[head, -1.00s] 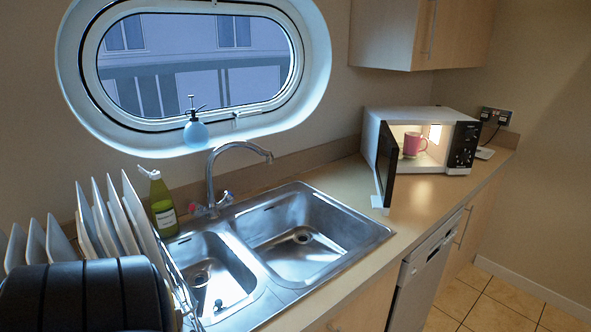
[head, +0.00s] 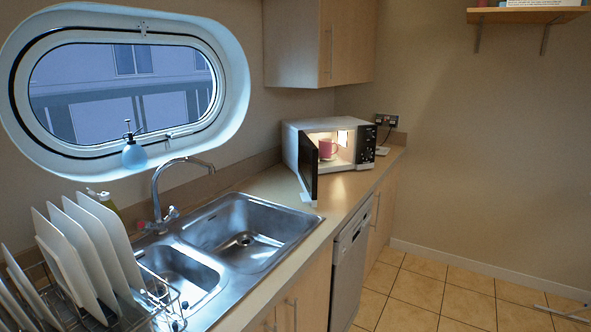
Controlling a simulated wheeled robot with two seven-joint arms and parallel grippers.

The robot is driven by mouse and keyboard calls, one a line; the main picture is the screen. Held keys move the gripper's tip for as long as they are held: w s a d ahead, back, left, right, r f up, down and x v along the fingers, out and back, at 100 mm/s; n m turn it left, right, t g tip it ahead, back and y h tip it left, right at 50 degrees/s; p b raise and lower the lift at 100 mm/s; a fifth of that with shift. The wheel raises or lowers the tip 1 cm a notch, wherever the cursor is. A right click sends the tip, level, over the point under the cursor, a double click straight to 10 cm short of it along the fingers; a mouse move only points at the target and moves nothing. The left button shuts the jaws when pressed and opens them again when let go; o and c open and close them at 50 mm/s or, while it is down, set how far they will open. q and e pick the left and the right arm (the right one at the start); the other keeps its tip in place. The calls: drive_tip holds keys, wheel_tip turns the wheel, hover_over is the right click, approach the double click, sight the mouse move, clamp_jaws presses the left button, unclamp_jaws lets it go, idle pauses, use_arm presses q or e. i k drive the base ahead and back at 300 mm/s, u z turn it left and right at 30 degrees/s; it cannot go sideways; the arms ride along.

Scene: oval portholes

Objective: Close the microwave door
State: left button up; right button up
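The white microwave (head: 336,149) stands on the counter right of the sink, in the back corner. Its dark door (head: 308,166) is swung open on the left side and sticks out toward the counter's front edge. The lit inside holds a pink mug (head: 327,149). The dark control panel (head: 366,145) is at the microwave's right. Neither of my grippers shows in the head view.
A steel sink (head: 243,238) with a curved tap (head: 158,186) lies left of the microwave. A rack of white plates (head: 90,243) is at the left. A wall cabinet (head: 319,42) hangs above the microwave. The tiled floor (head: 425,290) at the right is mostly clear.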

sight(308, 168)
drive_tip(key=z, duration=0.3)
drive_tip(key=k, duration=0.5)
drive_tip(key=z, duration=0.85)
drive_tip(key=i, duration=1.85)
drive_tip(key=u, duration=1.45)
drive_tip(key=i, duration=1.05)
drive_tip(key=u, duration=1.05)
